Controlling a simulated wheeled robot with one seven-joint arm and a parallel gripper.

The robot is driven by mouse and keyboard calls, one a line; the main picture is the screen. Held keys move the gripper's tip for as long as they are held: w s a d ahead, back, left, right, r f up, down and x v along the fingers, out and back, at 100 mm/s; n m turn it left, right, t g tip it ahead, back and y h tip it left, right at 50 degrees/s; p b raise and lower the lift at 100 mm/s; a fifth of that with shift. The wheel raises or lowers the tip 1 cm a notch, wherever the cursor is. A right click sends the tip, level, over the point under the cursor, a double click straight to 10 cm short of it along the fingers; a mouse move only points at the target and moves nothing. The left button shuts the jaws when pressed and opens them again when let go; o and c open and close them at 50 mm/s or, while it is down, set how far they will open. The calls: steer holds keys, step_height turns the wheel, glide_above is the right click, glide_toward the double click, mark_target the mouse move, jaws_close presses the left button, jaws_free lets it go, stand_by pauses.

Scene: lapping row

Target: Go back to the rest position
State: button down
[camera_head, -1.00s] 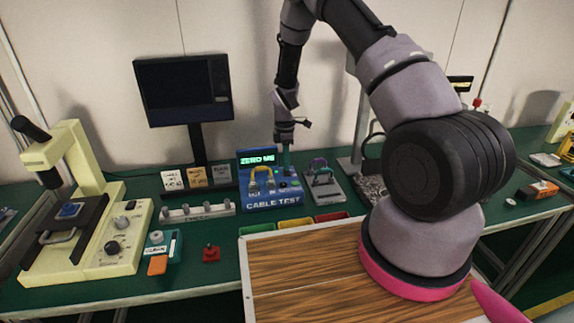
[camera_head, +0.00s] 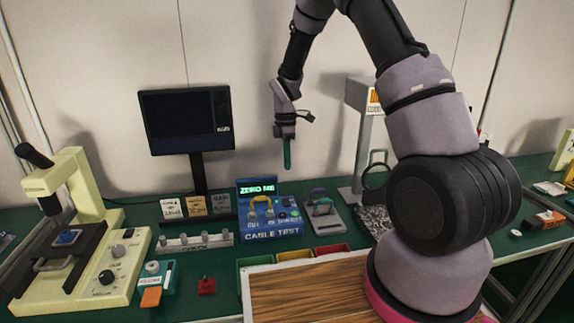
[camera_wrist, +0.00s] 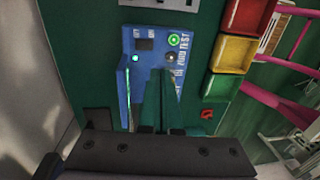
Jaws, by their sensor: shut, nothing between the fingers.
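My gripper (camera_head: 287,153) hangs in the air above the blue cable tester, its green fingers together and pointing down with nothing between them. In the wrist view my gripper (camera_wrist: 160,100) shows its closed green fingers in front of the tester. The blue cable tester (camera_head: 272,228) stands on the bench with its screen lit "ZERO ME"; it also shows in the wrist view (camera_wrist: 137,60), with a lit green ring and a green light. My fingers are clear of it, and they hide part of its face in the wrist view.
A monitor (camera_head: 187,122) stands behind the bench on the left. A cream microscope-like machine (camera_head: 75,215) is at far left. Red, yellow and green bins (camera_head: 295,254) lie in front of the tester. A grey stand (camera_head: 362,140) rises to the right. The air around my gripper is free.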

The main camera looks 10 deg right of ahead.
steer(key=shift+r, duration=0.15)
steer(key=s+d+r+m+t, duration=0.1)
steer(key=s+d+r+m, duration=0.15)
steer(key=r, duration=0.45)
steer(key=s+d+r+m+t+y, duration=0.1)
steer(key=s+r+m, duration=0.25)
steer(key=r, duration=0.45)
steer(key=s+d+r+m+t, duration=0.1)
steer(key=s+r+m+t, duration=0.2)
steer(key=r, duration=0.4)
steer(key=s+d+r+m+t, duration=0.1)
steer(key=s+r+m, duration=0.4)
steer(key=s, duration=0.4)
steer(key=s+d+r+m+t+y, duration=0.1)
steer(key=s+d+r+m+t, duration=0.1)
steer(key=s+r+m, duration=0.3)
steer(key=s+m, duration=0.3)
steer(key=s, duration=0.1)
steer(key=shift+s+d+r+t, duration=0.15)
steer(key=shift+s+r+t, duration=0.05)
steer(key=shift+t, duration=0.1)
